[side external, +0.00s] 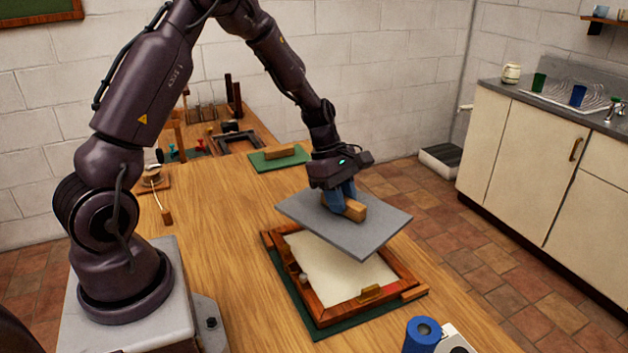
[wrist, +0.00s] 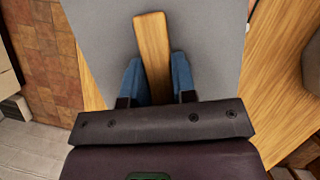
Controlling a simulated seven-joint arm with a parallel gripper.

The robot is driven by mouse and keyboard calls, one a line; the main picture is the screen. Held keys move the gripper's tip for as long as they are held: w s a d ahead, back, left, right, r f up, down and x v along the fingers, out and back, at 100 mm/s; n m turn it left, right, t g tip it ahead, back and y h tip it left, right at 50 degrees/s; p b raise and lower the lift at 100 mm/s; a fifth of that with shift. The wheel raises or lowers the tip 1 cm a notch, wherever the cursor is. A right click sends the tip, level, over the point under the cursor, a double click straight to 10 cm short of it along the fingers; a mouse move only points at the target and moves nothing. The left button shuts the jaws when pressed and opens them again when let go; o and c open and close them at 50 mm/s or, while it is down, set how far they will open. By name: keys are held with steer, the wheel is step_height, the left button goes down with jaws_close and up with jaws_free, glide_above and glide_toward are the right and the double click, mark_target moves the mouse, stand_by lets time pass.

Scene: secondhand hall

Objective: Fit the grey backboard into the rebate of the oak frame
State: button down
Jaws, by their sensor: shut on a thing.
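The grey backboard (side external: 338,221) is a flat panel with a wooden block handle (side external: 345,208) on its top face. My gripper (side external: 340,195) is shut on that handle and holds the board in the air above the frame, slightly tilted. In the wrist view, the blue fingers (wrist: 158,85) sit on both sides of the handle (wrist: 152,45), with the grey board (wrist: 210,35) behind. The oak frame (side external: 335,310) lies on a green mat (side external: 295,297) on the table. A cream sheet (side external: 335,268) shows inside it. The board hides the frame's far right part.
Small wooden blocks (side external: 372,293) sit on the frame's near side. A blue roll (side external: 422,333) stands at the table's front right. A green mat with a wooden block (side external: 280,153) and a dark frame (side external: 237,140) lie farther back. Wooden tabletop (side external: 215,215) is bare left of the frame.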

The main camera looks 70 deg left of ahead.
steer(key=shift+s+d+r+m+g, duration=0.1)
steer(key=shift+d+m+g, duration=0.25)
steer(key=shift+m, duration=0.55)
steer(key=shift+s+d+r+m+g, duration=0.1)
steer(key=shift+s+m+g, duration=0.15)
steer(key=shift+m, duration=0.35)
steer(key=shift+s+d+m+g, duration=0.1)
steer(key=shift+s+m+g, duration=0.1)
steer(key=shift+m, duration=0.4)
steer(key=shift+f, duration=1.4)
steer(key=shift+f, duration=0.1)
glide_above(340, 262)
steer(key=a, duration=0.2)
steer(key=shift+d+f, duration=0.2)
steer(key=shift+f, duration=2.95)
steer(key=shift+f, duration=0.8)
steer(key=c, duration=0.8)
jaws_free()
steer(key=shift+c, duration=0.2)
